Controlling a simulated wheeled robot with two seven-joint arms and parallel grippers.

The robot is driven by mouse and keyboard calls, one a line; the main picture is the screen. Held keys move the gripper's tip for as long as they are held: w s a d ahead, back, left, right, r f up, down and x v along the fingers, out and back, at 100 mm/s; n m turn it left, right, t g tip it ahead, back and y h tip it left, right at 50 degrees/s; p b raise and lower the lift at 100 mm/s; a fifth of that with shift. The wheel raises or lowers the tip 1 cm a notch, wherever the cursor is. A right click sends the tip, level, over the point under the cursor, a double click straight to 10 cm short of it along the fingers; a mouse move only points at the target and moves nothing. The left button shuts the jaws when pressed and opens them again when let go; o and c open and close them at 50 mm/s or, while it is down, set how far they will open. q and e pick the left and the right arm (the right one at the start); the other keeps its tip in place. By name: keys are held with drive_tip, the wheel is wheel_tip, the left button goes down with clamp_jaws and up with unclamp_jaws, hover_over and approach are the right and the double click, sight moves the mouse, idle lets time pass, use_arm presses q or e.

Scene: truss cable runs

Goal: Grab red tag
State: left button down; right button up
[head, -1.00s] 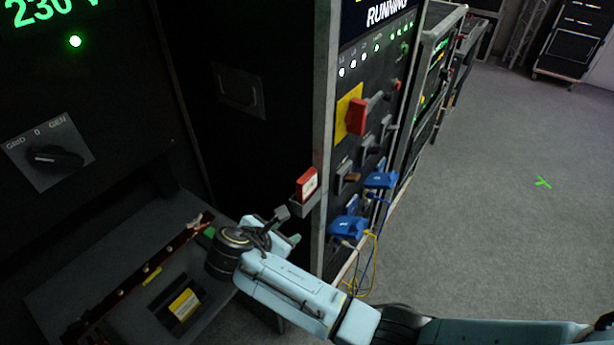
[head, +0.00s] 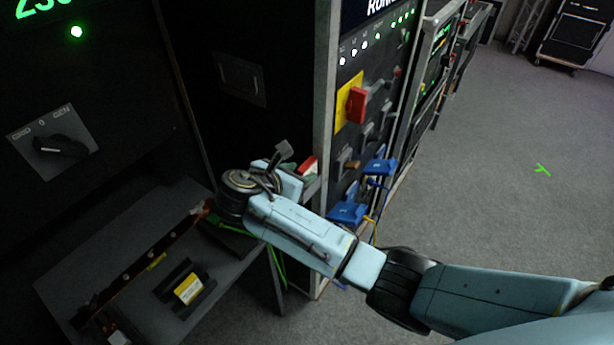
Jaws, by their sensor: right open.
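The red tag (head: 309,163) is a small red piece on the front edge of the dark cabinet, in the middle of the head view. Its lower part is hidden by my right gripper. My right gripper (head: 291,163) is open, with its fingers right in front of and left of the tag. I cannot tell whether they touch it. The right arm reaches in from the right edge. My left gripper is not in view.
A larger red handle (head: 356,104) sits on a yellow plate, with blue connectors (head: 347,213) and cables below it. A low grey shelf (head: 130,228) holds a copper-coloured bar (head: 140,265).

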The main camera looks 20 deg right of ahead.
drive_tip(key=x, duration=0.4)
drive_tip(key=shift+s, duration=0.1)
clamp_jaws()
